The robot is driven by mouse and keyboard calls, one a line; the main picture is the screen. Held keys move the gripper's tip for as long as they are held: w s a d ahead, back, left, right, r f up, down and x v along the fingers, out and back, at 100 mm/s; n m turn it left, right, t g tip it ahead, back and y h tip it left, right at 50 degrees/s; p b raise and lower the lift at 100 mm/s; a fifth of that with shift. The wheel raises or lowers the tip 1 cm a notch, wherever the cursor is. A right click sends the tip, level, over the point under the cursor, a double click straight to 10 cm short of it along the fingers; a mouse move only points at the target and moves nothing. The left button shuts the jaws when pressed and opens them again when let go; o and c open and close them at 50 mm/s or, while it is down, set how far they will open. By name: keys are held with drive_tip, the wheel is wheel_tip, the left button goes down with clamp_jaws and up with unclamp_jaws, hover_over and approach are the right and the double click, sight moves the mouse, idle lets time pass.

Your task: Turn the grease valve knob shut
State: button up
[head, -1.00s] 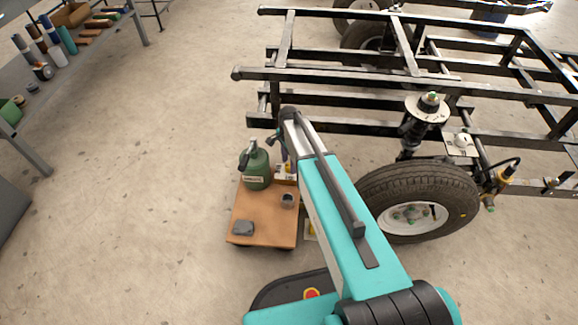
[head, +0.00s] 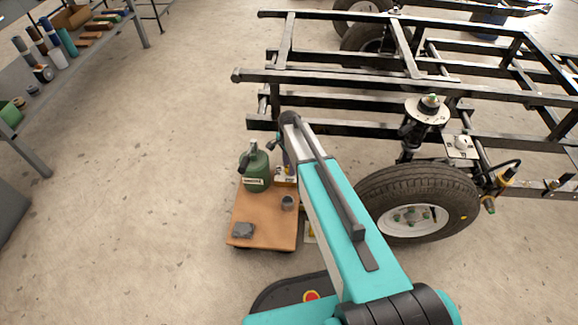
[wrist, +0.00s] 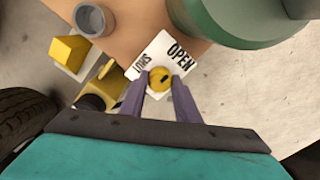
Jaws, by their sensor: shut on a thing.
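The grease valve knob (wrist: 160,79) is round and yellow with a small dark mark on its face, in the middle of the wrist view. It sits in front of a white plate (wrist: 162,50) that reads OPEN at the right and has another word, hard to read, at the left. My gripper (wrist: 159,82) has its two purple fingers on either side of the knob, shut on it. In the head view my arm hides most of the knob and plate.
A green canister (head: 255,168) stands close to the plate on a brown-topped cart (head: 262,222). A grey cup (head: 288,203) and a dark grey block (head: 243,230) are on the cart. A wheel (head: 420,200) and a black frame (head: 350,78) are at the right.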

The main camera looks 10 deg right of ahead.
drive_tip(key=shift+r+p, duration=0.15)
drive_tip(key=shift+p, duration=0.25)
drive_tip(key=n+p, duration=0.3)
drive_tip(key=shift+w+r+p, duration=0.1)
drive_tip(key=shift+p, duration=0.25)
drive_tip(key=n+p, duration=0.4)
drive_tip(key=n, duration=0.1)
drive_tip(key=shift+n+p, duration=0.3)
drive_tip(key=shift+n, duration=0.1)
drive_tip(key=n+p, duration=0.2)
drive_tip(key=n, duration=0.2)
drive_tip(key=shift+p, duration=0.35)
drive_tip(key=shift+f+n+p, duration=0.2)
drive_tip(key=shift+n+p, duration=0.75)
drive_tip(key=shift+n, duration=1.55)
drive_tip(key=o, duration=1)
drive_tip(key=shift+o, duration=0.2)
wheel_tip(320, 180, up, 14)
drive_tip(key=p, duration=0.2)
